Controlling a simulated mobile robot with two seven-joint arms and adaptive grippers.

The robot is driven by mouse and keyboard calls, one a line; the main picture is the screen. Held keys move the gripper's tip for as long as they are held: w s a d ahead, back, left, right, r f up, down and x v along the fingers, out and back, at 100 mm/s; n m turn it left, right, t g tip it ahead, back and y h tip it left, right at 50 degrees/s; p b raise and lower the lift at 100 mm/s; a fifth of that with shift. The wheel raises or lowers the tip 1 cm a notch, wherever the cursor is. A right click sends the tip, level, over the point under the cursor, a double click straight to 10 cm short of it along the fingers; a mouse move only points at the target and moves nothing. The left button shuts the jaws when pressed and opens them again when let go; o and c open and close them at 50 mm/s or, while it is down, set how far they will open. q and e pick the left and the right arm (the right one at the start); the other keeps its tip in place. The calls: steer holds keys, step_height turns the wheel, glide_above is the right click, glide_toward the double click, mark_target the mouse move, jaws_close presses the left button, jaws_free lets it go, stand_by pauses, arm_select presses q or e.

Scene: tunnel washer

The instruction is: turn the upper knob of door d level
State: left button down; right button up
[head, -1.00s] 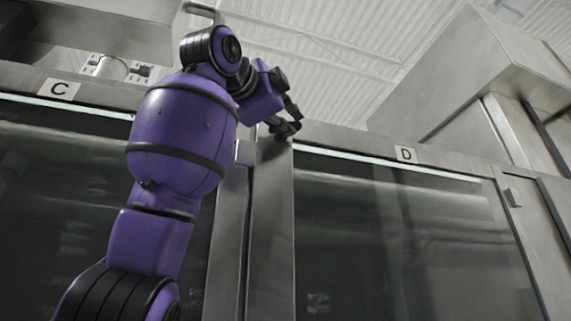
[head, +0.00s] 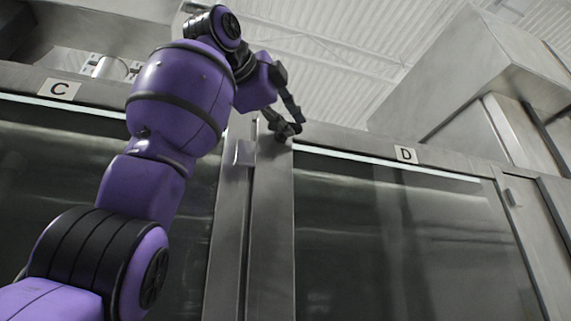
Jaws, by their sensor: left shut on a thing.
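Door D (head: 400,235) is a dark glazed door in a metal frame, under the label plate D (head: 405,154). My left gripper (head: 284,130) is at the upper left corner of this door, at the top of its metal post. Its dark fingers are shut on the upper knob of door D. The fingers cover the knob, so I cannot make out its angle. My right gripper is not in view.
Door C (head: 60,200) with its label plate C (head: 59,89) is on the left, partly behind my left arm. A small metal catch (head: 239,152) is on the post between the doors, close below my gripper. A large metal housing (head: 470,75) rises at the upper right.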

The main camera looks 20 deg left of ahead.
arm_select(q)
steer(key=c, duration=1.9)
jaws_free()
steer(key=shift+w+f, duration=0.25)
steer(key=shift+f, duration=0.1)
steer(key=shift+o, duration=0.3)
steer(key=shift+r, duration=0.1)
steer(key=shift+s+r, duration=0.1)
steer(key=s+a, duration=0.2)
steer(key=s, duration=0.9)
steer(key=shift+s+a, duration=0.15)
steer(key=shift+s, duration=0.2)
